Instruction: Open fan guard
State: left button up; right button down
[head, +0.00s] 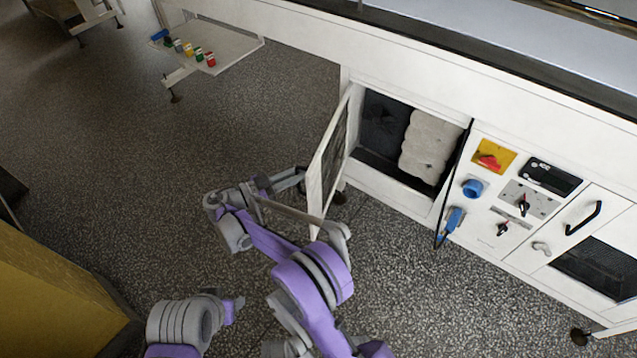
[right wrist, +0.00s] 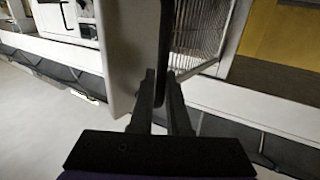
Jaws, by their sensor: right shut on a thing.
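The fan guard (head: 329,165) is a white-framed mesh door. It stands swung out from the left side of a cabinet opening (head: 408,136), which shows a dark part and a pale lumpy block inside. My right gripper (head: 299,178) is at the outer side of the guard, partly hidden by it. In the right wrist view, my right gripper's fingers (right wrist: 160,100) are closed at the guard's dark edge or handle (right wrist: 166,42); I cannot tell which. A white panel is left of the fingers and mesh to their right. My left gripper cannot be made out.
Right of the opening is a control panel with a yellow-red switch (head: 492,157), a blue socket (head: 472,188) and a blue plug (head: 452,220). A shelf (head: 232,45) with small coloured items is at upper left. A yellow box (head: 50,300) stands at lower left. Floor between is clear.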

jog(key=shift+w+d+r, duration=0.15)
jog(key=shift+r, duration=0.1)
jog(key=c, duration=0.9)
grip_release()
jog(key=shift+s+a+r+p, duration=0.1)
jog(key=shift+s+a+p, duration=0.15)
jog(key=shift+s+a, duration=0.8)
jog(key=shift+s+a+r+p, duration=0.1)
jog(key=shift+s+a+p, duration=0.2)
jog(key=shift+s, duration=1.5)
jog(key=shift+s+a+r+p, duration=0.15)
jog(key=shift+s+a, duration=0.55)
jog(key=shift+s, duration=0.7)
jog(key=shift+f, duration=0.1)
jog(key=shift+c, duration=0.2)
